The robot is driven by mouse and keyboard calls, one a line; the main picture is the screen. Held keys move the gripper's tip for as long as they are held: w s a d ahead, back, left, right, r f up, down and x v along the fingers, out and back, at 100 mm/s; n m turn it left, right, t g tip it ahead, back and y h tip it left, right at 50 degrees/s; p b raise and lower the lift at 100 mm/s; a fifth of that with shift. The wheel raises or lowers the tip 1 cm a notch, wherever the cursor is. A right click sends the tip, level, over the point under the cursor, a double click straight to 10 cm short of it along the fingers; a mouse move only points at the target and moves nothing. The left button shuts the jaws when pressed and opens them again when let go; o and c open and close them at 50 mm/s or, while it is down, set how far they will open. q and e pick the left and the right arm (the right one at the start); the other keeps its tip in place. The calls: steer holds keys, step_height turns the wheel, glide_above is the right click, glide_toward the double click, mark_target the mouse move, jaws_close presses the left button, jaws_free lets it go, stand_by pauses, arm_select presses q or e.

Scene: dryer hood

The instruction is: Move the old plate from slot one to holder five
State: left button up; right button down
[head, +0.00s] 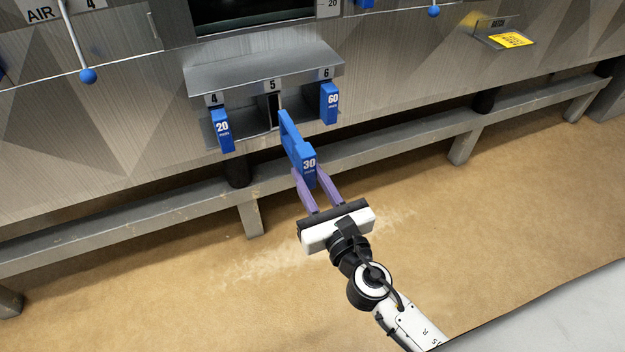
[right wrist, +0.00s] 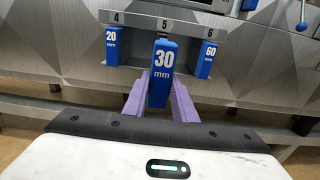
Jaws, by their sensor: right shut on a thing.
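My right gripper (head: 318,194) is shut on a blue plate marked 30 (head: 297,148), which it holds in front of the holder rack (head: 262,74). The plate's far end points at the dark opening of holder five (head: 272,108); I cannot tell whether its tip is inside. In the right wrist view the 30 mm plate (right wrist: 160,72) stands between the purple fingers (right wrist: 158,103), below the label 5. My left gripper is not in view. Slot one is not in view.
A blue plate marked 20 (head: 221,130) sits in holder four and one marked 60 (head: 329,103) in holder six, either side of the opening. A metal beam (head: 400,143) on legs runs below the rack. A blue-knobbed AIR lever (head: 87,75) hangs upper left.

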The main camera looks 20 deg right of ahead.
steer(key=shift+w+a+r, duration=0.1)
steer(key=shift+w, duration=2)
steer(key=shift+p, duration=0.35)
